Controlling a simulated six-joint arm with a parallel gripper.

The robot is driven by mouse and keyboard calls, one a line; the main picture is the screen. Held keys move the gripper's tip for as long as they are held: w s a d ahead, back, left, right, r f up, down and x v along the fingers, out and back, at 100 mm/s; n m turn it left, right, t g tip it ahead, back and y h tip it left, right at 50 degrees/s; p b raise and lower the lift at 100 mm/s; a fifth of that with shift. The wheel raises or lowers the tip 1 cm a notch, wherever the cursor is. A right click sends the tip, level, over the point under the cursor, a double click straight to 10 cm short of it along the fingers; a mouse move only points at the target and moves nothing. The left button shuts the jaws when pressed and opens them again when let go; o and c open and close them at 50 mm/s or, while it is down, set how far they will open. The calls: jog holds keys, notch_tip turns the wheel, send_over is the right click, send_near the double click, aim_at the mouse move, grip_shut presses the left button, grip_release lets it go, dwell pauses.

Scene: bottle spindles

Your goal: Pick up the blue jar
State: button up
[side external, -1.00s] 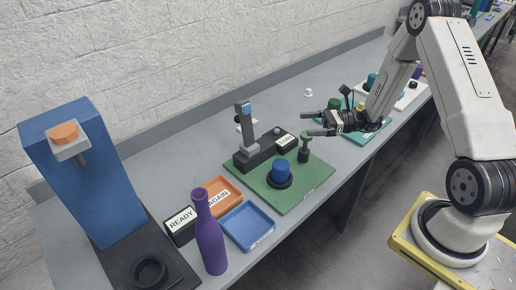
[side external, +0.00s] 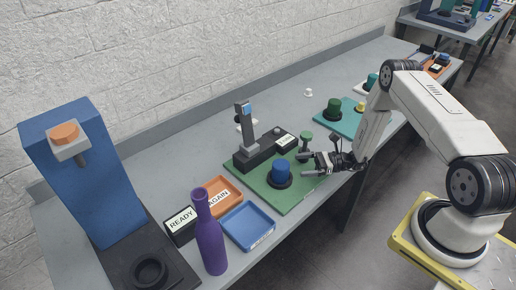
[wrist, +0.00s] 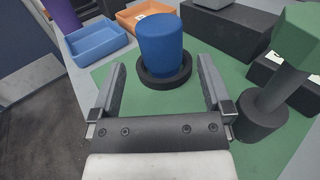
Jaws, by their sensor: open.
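The blue jar (side external: 282,169) stands upright in a black ring (side external: 279,182) on the green board (side external: 300,191). My gripper (side external: 303,164) is open and empty, low over the right part of the board, with its fingers pointing left at the jar. In the wrist view the blue jar (wrist: 160,44) stands just beyond the fingertips, roughly centred between the two fingers of my gripper (wrist: 161,75). The fingers look apart from the jar. The black ring (wrist: 166,82) hides nothing of the jar but its foot.
A green-topped spindle (side external: 306,138) stands close behind my gripper; it is at the right in the wrist view (wrist: 285,75). A dark block with a post (side external: 253,150) stands behind the jar. A blue tray (side external: 247,226), an orange tray (side external: 222,190) and a purple bottle (side external: 209,240) are to the left.

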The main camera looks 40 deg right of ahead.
aim_at(281, 167)
jog(key=shift+x, duration=1.35)
jog(key=shift+a, duration=0.1)
jog(key=shift+x, duration=2.45)
jog(key=c, duration=1.3)
jog(key=shift+o, duration=0.2)
jog(key=shift+r, duration=0.1)
